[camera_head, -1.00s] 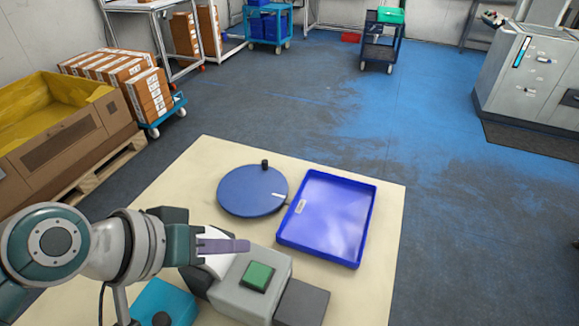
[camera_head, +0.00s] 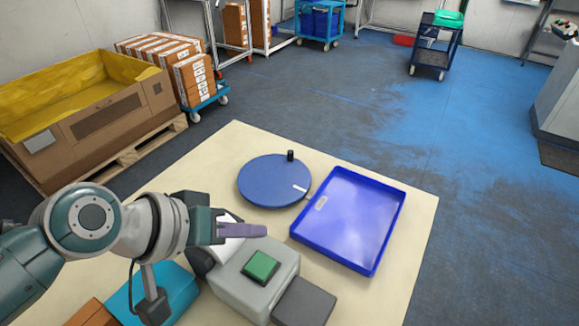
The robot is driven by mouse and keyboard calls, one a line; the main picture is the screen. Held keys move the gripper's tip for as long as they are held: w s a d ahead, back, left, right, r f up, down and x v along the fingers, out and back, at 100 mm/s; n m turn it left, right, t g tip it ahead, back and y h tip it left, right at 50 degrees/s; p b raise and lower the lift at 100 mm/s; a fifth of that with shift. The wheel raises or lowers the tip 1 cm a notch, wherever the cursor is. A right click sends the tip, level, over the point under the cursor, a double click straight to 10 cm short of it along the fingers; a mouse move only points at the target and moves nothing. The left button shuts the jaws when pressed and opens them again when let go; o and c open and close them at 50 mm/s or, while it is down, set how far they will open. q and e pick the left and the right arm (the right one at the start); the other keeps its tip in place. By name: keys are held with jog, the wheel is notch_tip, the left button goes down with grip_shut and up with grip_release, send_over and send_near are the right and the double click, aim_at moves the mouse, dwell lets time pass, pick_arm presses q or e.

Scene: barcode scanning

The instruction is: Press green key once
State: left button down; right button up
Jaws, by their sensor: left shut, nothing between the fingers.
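The green key (camera_head: 261,266) is a square button on top of a grey box (camera_head: 243,290) near the front of the table. My left gripper (camera_head: 262,231) comes in from the left, with its purple-grey fingers shut and empty. In the picture its fingertips show just above and behind the green key, apart from it; their exact height over the box is hard to tell. My right gripper is not in view.
A round blue turntable (camera_head: 275,180) with a black knob and a blue tray (camera_head: 352,222) lie behind the box. A dark grey block (camera_head: 304,303) stands right of it, a teal block (camera_head: 165,290) left. The cream table (camera_head: 405,255) is bare at right.

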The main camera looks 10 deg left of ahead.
pick_arm(q)
jog(key=b, duration=0.6)
send_near(265, 263)
jog(key=w+d+f, duration=0.2)
jog(key=w+d, duration=0.1)
jog(key=w, duration=0.1)
jog(key=shift+f, duration=0.4)
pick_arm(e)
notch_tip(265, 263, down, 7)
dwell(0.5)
pick_arm(q)
jog(key=shift+d+f+b, duration=0.1)
jog(key=shift+f+b, duration=0.3)
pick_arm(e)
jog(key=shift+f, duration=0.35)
pick_arm(q)
jog(key=shift+f+b, duration=0.6)
jog(key=shift+f, duration=0.1)
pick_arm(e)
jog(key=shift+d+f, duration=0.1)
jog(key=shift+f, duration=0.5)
pick_arm(q)
jog(key=shift+r, duration=0.1)
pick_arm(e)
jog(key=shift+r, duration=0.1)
pick_arm(q)
jog(key=shift+r+p, duration=1)
jog(key=shift+p, duration=0.1)
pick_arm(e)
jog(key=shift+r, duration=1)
